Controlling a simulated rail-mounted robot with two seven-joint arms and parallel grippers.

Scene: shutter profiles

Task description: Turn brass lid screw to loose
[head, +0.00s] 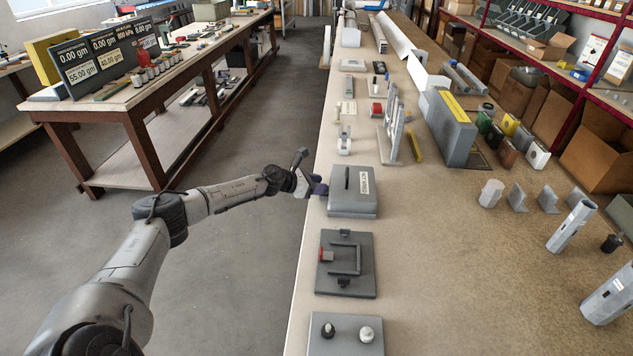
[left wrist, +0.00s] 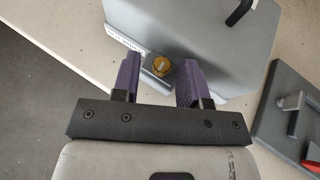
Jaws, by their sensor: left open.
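The brass lid screw (left wrist: 161,65) shows in the left wrist view as a round yellow knob on a small bracket at the front of a grey box. The grey box (head: 352,204) has a lid with a black handle (head: 347,178) and a white label, and sits near the left edge of the long bench. My left gripper (head: 322,190) is at the box's left side. In the left wrist view its two purple fingers (left wrist: 160,80) are open, one on each side of the screw, with gaps visible. The screw is hidden in the head view. My right gripper is not in view.
A grey plate (head: 330,285) with a bracket and red part lies in front of the box. A plate with two knobs (head: 345,343) is nearer. Upright profiles (head: 391,125) stand behind the box.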

